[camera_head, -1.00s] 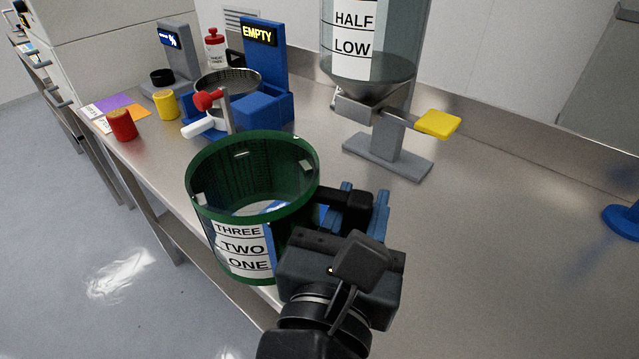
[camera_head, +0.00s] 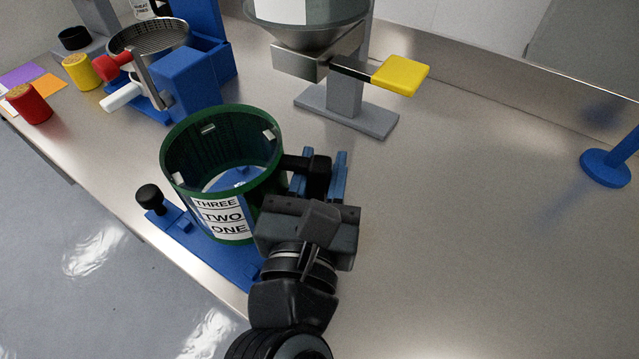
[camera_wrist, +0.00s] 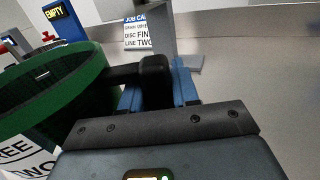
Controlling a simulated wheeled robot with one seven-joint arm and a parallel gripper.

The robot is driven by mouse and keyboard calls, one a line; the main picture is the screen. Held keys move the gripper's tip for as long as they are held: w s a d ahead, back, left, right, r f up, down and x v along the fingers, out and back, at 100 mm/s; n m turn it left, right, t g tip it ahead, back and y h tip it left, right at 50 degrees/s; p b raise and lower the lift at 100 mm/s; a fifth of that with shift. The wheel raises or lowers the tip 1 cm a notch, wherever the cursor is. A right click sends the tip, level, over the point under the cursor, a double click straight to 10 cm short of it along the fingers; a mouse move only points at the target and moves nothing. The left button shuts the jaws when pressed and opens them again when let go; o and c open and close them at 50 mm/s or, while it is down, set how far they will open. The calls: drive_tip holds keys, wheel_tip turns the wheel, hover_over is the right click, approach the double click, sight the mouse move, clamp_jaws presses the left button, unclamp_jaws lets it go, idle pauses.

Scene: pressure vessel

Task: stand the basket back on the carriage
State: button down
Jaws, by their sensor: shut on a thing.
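The basket (camera_head: 222,165) is a green open-topped drum with dark mesh walls and a white label reading THREE, TWO, ONE. It looks upright. My gripper (camera_head: 319,175) is shut on the basket's black side handle (camera_head: 300,163), to the right of the drum. In the wrist view the blue fingers stand on both sides of the handle (camera_wrist: 153,75), and the basket (camera_wrist: 45,100) fills the left. The blue carriage (camera_head: 215,252), with a black knob at its left end, lies at the bench's front edge below the basket. The basket hides much of it; I cannot tell whether they touch.
Behind the basket is a blue stand (camera_head: 190,85) with a round sieve (camera_head: 150,38). A hopper on a grey base (camera_head: 345,108) has a yellow paddle (camera_head: 400,75). Red (camera_head: 28,103) and yellow (camera_head: 82,72) jars stand left. The bench at right is mostly clear.

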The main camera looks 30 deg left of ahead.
drive_tip(key=shift+f, duration=1.5)
drive_tip(key=shift+b, duration=0.3)
drive_tip(key=shift+f, duration=0.15)
drive_tip(key=c, duration=0.8)
unclamp_jaws()
drive_tip(key=shift+c, duration=0.2)
drive_tip(key=b+v, duration=0.1)
drive_tip(key=v, duration=0.9)
drive_tip(key=shift+s, duration=0.25)
drive_tip(key=shift+b+v, duration=0.35)
drive_tip(key=shift+v, duration=0.45)
